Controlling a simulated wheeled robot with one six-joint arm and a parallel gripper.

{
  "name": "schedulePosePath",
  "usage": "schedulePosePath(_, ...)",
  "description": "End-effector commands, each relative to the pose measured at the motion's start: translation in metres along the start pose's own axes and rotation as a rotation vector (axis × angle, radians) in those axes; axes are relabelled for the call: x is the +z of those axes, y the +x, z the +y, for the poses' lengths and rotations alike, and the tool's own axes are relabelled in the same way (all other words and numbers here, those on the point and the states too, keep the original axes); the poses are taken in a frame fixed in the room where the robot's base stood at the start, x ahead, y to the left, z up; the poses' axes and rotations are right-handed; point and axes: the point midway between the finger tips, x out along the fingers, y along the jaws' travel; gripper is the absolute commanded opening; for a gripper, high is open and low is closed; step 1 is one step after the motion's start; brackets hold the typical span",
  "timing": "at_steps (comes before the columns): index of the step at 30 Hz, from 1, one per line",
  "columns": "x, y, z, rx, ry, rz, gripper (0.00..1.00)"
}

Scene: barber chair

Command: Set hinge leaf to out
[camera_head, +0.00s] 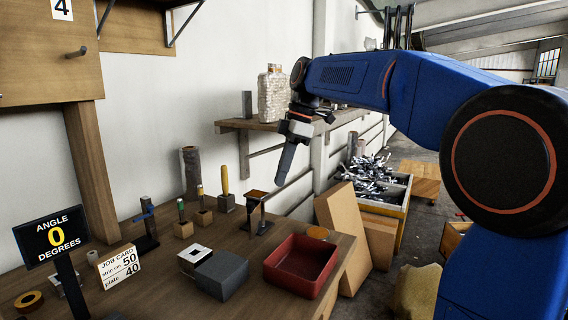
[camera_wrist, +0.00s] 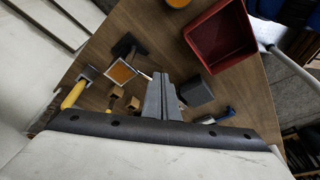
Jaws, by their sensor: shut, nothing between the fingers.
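My gripper (camera_head: 288,158) hangs in the air over the back of the bench, tip down. Its fingers (camera_wrist: 162,98) are shut with nothing between them. No part is labelled as a hinge leaf, and I cannot tell for certain which it is. A small dark stand with an orange-tan top plate (camera_head: 257,195) stands on the bench below and left of the gripper; its plate also shows in the wrist view (camera_wrist: 122,72). A dark upright fixture with a blue part (camera_head: 146,212) stands further left. A sign (camera_head: 56,237) reads "ANGLE 0 DEGREES". The gripper appears apart from everything.
A red tray (camera_head: 301,264), a grey block (camera_head: 222,275) and a job card (camera_head: 119,266) are on the bench. Handled tools in wooden blocks (camera_head: 204,216) stand near the wall. A shelf (camera_head: 250,127) is behind the gripper. A scrap-filled crate (camera_head: 384,206) is beyond the bench.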

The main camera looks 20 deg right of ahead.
Motion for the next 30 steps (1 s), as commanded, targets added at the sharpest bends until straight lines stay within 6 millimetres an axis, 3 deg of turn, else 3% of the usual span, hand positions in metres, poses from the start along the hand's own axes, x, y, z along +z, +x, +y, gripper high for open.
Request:
schedulePosePath(8,-0.003,0.048,-0.001,-0.001,-0.002,0.000,0.00)
schedulePosePath(18,-0.033,0.061,0.000,0.000,-0.001,0.000,0.00)
schedulePosePath(30,-0.035,0.062,0.000,0.001,0.001,0.000,0.00)
